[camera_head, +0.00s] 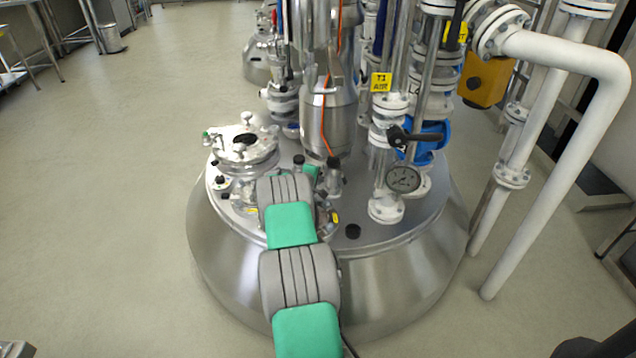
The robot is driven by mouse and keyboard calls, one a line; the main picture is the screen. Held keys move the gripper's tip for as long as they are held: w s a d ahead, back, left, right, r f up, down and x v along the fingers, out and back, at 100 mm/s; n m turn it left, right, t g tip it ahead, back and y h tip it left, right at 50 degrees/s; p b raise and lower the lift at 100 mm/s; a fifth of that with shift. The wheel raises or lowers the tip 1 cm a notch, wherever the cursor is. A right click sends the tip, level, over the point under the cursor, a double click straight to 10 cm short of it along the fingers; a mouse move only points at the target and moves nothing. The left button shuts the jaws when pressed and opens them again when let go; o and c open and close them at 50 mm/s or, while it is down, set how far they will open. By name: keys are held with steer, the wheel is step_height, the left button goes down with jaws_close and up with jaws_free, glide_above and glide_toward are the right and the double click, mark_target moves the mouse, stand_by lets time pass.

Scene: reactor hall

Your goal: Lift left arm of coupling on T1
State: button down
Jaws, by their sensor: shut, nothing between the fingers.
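The steel reactor vessel (218,240) stands in the middle of the head view. A yellow sign (381,82) reading "T1 AIR" hangs on the piping above its lid. Two short upright fittings with dark caps, one on the left (298,161) and one on the right (334,163), stand on the lid near its centre. They may belong to the coupling, but I cannot tell its arms apart. My grey and green arm reaches from the bottom of the picture over the lid towards these fittings. My arm links hide the gripper and what is below it.
A round manway cover (243,143) with clamps sits on the lid at left. A pressure gauge (403,179) and a blue valve (428,140) with a black handle stand at right. White pipes (560,165) run down on the right.

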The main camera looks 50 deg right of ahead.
steer(key=shift+a+f+b, duration=0.15)
steer(key=shift+f+b, duration=0.2)
steer(key=shift+f, duration=0.15)
steer(key=shift+s+a+p, duration=0.2)
steer(key=shift+a+p, duration=0.35)
steer(key=shift+p, duration=0.2)
steer(key=shift+s+a+p, duration=0.2)
steer(key=shift+a+p, duration=0.25)
steer(key=shift+a, duration=0.45)
steer(key=shift+s+a+p, duration=0.25)
steer(key=shift+a+p, duration=0.15)
steer(key=shift+a, duration=0.55)
steer(key=shift+s+a+p, duration=0.2)
steer(key=shift+a+p, duration=0.25)
steer(key=shift+a, duration=0.45)
